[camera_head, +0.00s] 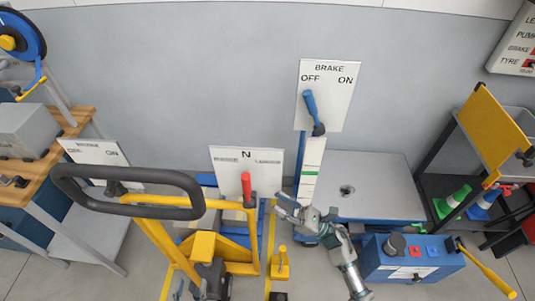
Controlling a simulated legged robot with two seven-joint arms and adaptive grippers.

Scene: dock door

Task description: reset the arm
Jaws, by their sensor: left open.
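One arm of mine (343,253) comes up from the bottom, right of centre, and bends to the left; I take it as my right arm. Its gripper (282,208) points left, in front of the blue post. Its two fingers look apart, with no object visible between them. It is right of the red lever (247,185) under the N sign and appears apart from it. Depth between them is hard to judge. My left gripper is not visible.
A yellow pallet truck with a black loop handle (68,187) stands at left. The BRAKE board (340,85) has a blue lever (309,105) near OFF. A blue box (385,268) with a yellow lever (490,273) is at lower right. A wooden bench (75,125) and dark cart (440,188) flank the scene.

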